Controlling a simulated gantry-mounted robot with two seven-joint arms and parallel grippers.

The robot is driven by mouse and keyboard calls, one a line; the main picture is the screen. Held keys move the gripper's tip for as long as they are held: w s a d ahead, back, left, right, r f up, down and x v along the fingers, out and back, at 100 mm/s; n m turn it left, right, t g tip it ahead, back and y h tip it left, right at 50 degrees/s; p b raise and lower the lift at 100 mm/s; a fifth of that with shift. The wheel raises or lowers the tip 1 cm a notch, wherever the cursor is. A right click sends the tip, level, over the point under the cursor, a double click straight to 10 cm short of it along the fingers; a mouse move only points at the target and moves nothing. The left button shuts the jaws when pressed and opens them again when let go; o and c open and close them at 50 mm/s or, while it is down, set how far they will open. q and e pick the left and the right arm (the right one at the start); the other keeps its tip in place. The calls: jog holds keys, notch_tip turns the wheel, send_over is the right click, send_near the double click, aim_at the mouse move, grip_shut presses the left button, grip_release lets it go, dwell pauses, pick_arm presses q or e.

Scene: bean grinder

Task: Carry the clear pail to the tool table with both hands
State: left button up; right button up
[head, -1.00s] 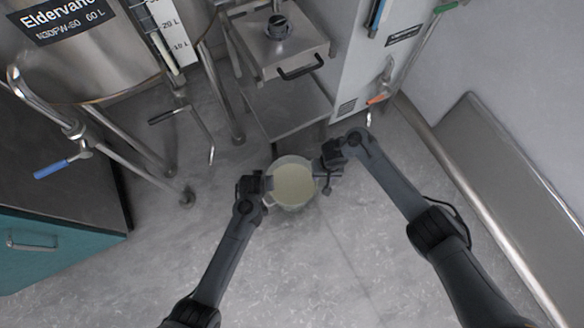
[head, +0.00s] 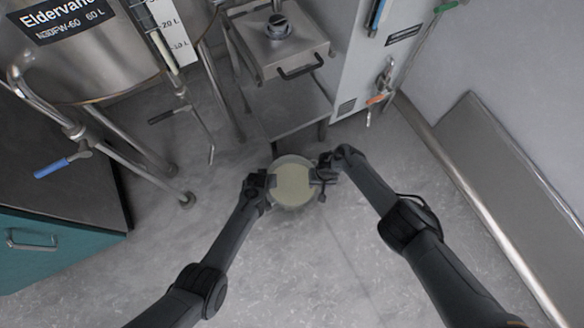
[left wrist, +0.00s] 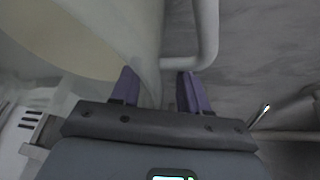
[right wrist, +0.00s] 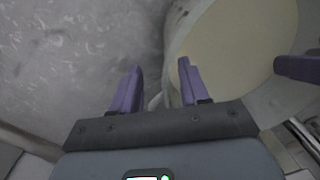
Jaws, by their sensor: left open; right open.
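The clear pail (head: 292,192) stands on the floor in the head view, with pale yellowish contents showing from above. My left gripper (head: 268,181) is at its left side and my right gripper (head: 318,176) at its right side. In the left wrist view, the open left fingers (left wrist: 158,92) are by the pail's wall (left wrist: 140,40), with a pail handle (left wrist: 205,35) between or just beyond them. In the right wrist view, the open right fingers (right wrist: 160,88) straddle the pail's rim edge (right wrist: 172,50). A left fingertip (right wrist: 298,68) shows across the pail. I cannot tell which surface is the tool table.
A steel cart (head: 290,105) with a lidded box stands just behind the pail. A large steel kettle (head: 90,50) on legs with a blue-handled valve is at left. A teal cabinet (head: 50,250) is at far left and a steel bench (head: 510,190) at right. Front floor is clear.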

pick_arm(q)
grip_shut()
pick_arm(e)
grip_shut()
dwell(1.1)
